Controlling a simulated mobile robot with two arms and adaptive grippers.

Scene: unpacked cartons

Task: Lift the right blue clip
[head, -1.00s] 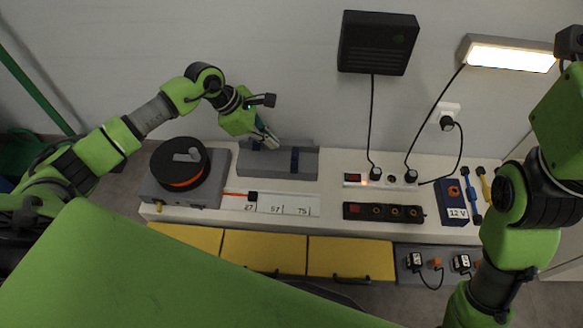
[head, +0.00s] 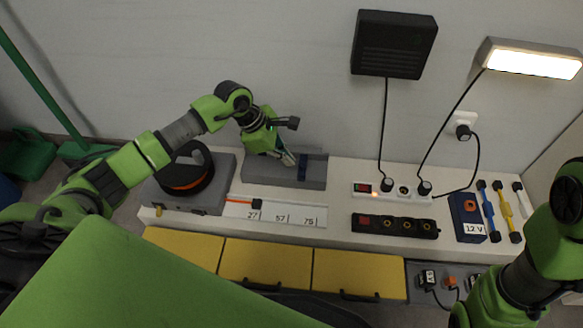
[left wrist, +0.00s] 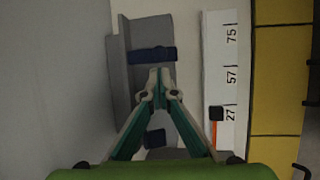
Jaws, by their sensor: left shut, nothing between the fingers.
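The right blue clip (head: 302,168) sits on the grey stepped block (head: 262,176) at the back of the bench. It also shows in the left wrist view (left wrist: 152,54), lying across the block ahead of my fingertips. A second blue clip (left wrist: 155,138) shows there between and behind my finger links; in the head view my gripper hides it. My left gripper (head: 290,160) is shut and empty, its tips just left of the right clip. The left wrist view shows the closed tips (left wrist: 158,84) over the block, apart from the clip in that picture. My right gripper is out of view.
A grey box with a black-orange spool (head: 186,178) stands left of the block. A scale strip (head: 290,218) with an orange pointer lies in front. Power strips (head: 395,226), a 12 V box (head: 467,218) and yellow drawers (head: 265,262) lie right and in front.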

